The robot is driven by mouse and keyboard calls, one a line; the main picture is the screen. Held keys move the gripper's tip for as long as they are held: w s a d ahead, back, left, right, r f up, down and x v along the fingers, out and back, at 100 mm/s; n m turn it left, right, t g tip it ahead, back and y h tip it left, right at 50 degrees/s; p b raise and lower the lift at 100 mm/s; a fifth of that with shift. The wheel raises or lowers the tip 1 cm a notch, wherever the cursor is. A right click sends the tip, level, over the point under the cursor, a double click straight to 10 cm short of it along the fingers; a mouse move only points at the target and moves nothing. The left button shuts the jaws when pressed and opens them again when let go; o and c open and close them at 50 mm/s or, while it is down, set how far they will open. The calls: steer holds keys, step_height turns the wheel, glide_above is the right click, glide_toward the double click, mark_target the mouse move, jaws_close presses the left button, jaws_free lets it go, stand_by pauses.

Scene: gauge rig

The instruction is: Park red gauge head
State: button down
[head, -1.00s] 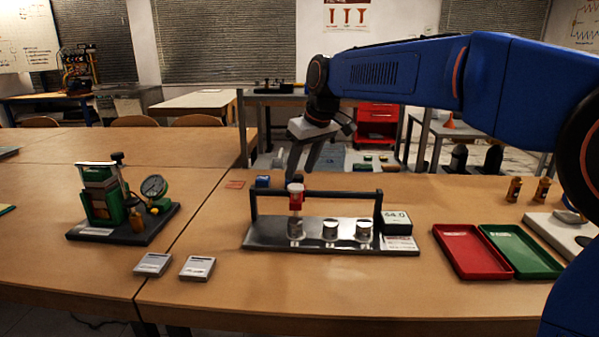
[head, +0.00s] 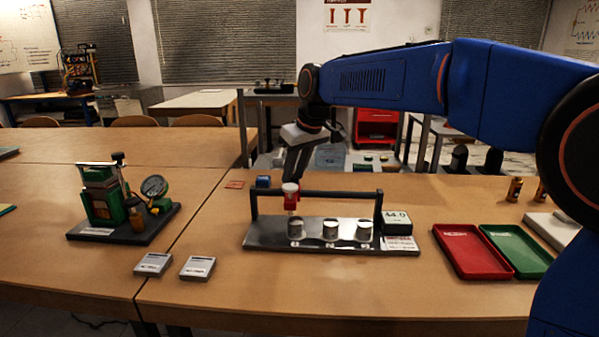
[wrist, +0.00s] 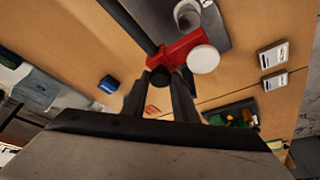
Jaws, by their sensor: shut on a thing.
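The red gauge head (head: 291,201), with a white round top, is at the left part of the dark rail (head: 335,195) of the gauge rig. In the wrist view the red head (wrist: 178,50) extends from a dark round part between my fingertips. My gripper (head: 294,179) is shut on the head from behind; its fingers also show in the wrist view (wrist: 163,80). Below, several metal cups (head: 330,229) stand in a row on the steel base (head: 270,238). The head is close above the left cup (head: 296,228); I cannot tell the exact gap.
A digital display (head: 397,222) stands at the rig's right end. A red tray (head: 468,252) and a green tray (head: 518,250) lie further right. A green device with a dial (head: 108,200) stands left. Two small grey blocks (head: 197,267) lie at front left. A blue block (head: 263,182) sits behind the rail.

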steer(key=a, duration=0.7)
steer(key=shift+a, duration=0.4)
steer(key=c, duration=1.4)
jaws_free()
steer(key=shift+a, duration=0.15)
steer(key=shift+c, duration=0.2)
steer(key=v, duration=1.7)
steer(key=shift+r, duration=0.2)
steer(key=shift+s, duration=0.1)
